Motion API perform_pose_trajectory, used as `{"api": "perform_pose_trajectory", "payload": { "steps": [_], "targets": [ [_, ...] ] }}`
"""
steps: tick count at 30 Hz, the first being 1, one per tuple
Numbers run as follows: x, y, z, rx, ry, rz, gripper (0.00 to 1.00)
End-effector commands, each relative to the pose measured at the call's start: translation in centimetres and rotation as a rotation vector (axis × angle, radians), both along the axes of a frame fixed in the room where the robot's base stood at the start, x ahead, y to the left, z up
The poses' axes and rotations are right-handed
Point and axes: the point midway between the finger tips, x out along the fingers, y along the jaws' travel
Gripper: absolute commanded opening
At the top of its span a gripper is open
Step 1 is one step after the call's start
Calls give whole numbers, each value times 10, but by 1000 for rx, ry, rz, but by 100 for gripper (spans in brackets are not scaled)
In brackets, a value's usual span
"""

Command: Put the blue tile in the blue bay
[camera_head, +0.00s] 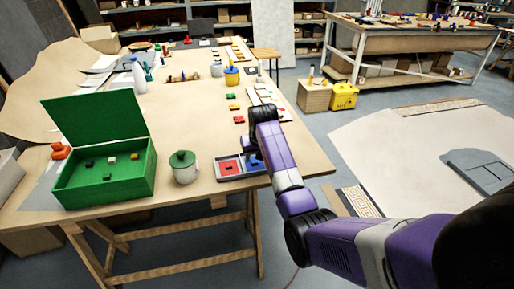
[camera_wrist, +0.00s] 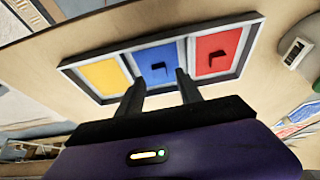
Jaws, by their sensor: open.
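A grey tray (camera_wrist: 64,70) with yellow, blue and red bays lies near the table's edge. The blue tile (camera_wrist: 158,67) appears as a small dark blue piece inside the blue bay (camera_wrist: 155,54) in the wrist view. A red tile (camera_wrist: 212,59) sits in the red bay (camera_wrist: 228,45); the yellow bay (camera_wrist: 105,76) looks empty. My gripper (camera_wrist: 160,76) is open, its fingers apart over the near side of the blue bay, with nothing held between them. In the head view, my arm partly hides the tray (camera_head: 219,178), and the fingers are not clear.
A pot with a green lid (camera_head: 184,168) stands just left of the tray. An open green box (camera_head: 107,185) with small pieces inside is farther left. Several coloured tiles, such as a red one (camera_head: 239,119), lie behind the tray. A yellow cup (camera_head: 232,77) stands farther back.

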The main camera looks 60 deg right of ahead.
Motion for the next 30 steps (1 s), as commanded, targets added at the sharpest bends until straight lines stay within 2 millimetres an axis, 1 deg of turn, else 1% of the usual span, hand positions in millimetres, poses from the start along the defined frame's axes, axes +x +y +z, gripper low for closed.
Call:
{"api": "perform_pose_trajectory", "payload": {
  "steps": [3, 9, 13, 18, 22, 25, 26, 28, 30],
  "targets": [
    [-5, 7, 24, -5, -4, 0, 42],
    [-16, 19, 60, -3, -3, -1, 42],
    [-20, 24, 76, -1, -3, -1, 42],
    [-23, 27, 87, 0, -1, 0, 42],
    [-23, 28, 88, 0, 0, 0, 42],
    [-22, 33, 79, -6, -2, 10, 42],
    [-22, 37, 74, -10, -4, 16, 42],
    [-20, 49, 56, -28, -14, 39, 42],
    [-18, 67, 33, -55, -31, 73, 42]
  ]
}}
